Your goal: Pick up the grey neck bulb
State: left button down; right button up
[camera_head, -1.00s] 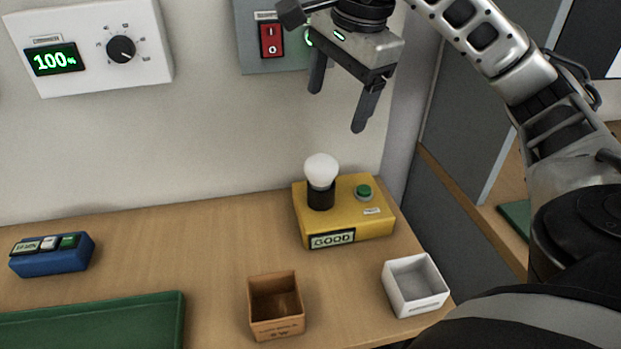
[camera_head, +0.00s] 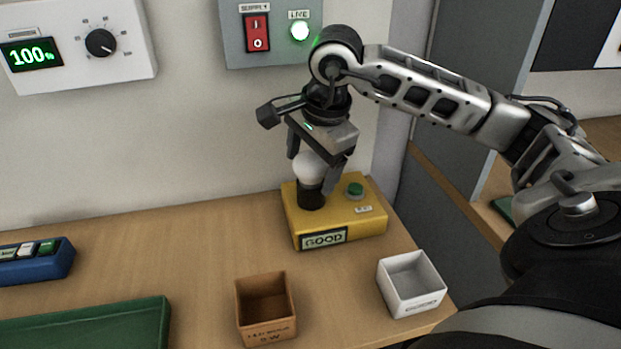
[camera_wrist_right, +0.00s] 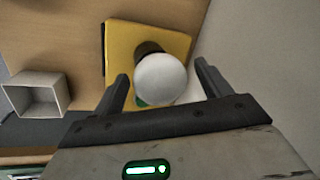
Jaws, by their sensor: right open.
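A bulb with a white globe (camera_head: 309,168) stands upright in a black socket (camera_head: 311,197) on the yellow tester box (camera_head: 345,228), labelled GOOD. I cannot make out its neck colour. My right gripper (camera_head: 319,170) is open and comes down from above, with its fingers to either side of the globe and part of one finger in front of the box. In the right wrist view the globe (camera_wrist_right: 160,78) lies between the open fingers (camera_wrist_right: 160,86), with a gap on each side. My left gripper is not in view.
A brown box (camera_head: 266,332) and a white box (camera_head: 412,303) stand open in front of the tester. A green tray (camera_head: 90,330) and a blue button box (camera_head: 38,262) are at left. The wall behind carries a supply switch panel (camera_head: 236,45) and a dial panel (camera_head: 132,65).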

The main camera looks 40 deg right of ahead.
jog(key=shift+f, duration=0.2)
jog(key=c, duration=1.1)
jog(key=shift+r, duration=0.1)
